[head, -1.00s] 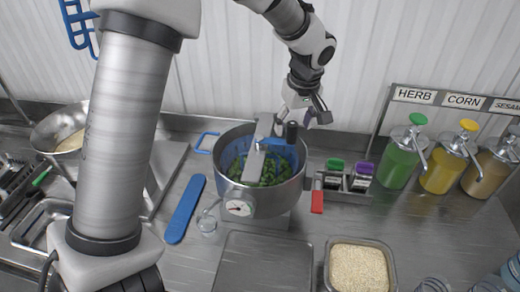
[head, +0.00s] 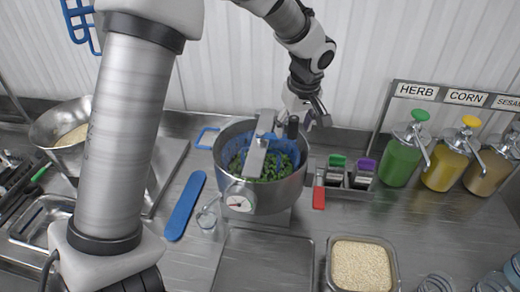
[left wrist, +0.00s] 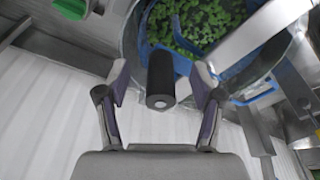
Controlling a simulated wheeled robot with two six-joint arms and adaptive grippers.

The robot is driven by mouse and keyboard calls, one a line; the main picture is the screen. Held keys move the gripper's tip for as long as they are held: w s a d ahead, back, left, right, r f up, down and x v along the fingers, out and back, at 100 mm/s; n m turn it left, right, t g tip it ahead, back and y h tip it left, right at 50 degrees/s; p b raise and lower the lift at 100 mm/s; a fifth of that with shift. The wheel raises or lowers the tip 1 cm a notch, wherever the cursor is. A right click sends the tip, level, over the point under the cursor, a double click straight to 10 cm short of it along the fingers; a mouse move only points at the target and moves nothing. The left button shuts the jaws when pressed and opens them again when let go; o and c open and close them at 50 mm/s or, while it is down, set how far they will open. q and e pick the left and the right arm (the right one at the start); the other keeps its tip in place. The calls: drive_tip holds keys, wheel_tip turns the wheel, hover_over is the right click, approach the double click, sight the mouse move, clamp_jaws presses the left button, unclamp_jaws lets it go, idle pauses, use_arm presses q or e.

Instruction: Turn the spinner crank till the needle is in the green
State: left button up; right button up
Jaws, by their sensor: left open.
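The spinner is a steel pot (head: 262,200) with a blue basket of chopped greens (head: 268,166) inside and a grey bar across its top. Its black crank knob (head: 292,128) stands upright near the back right of the rim; it also shows in the left wrist view (left wrist: 161,80). A round white dial (head: 237,203) sits on the pot's front; its needle and green zone are too small to read. My left gripper (head: 305,116) is open at the knob. In the left wrist view its fingers (left wrist: 160,90) stand on both sides of the knob with gaps. My right gripper is not in view.
A tray (head: 262,262) and rice container (head: 361,264) are in front. Sauce pumps (head: 402,155) stand right.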

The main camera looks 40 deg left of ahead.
use_arm(q)
drive_tip(key=shift+f+b, duration=0.4)
drive_tip(key=shift+f, duration=0.3)
drive_tip(key=shift+r+p, duration=0.4)
drive_tip(key=shift+r, duration=0.05)
drive_tip(key=c, duration=1.1)
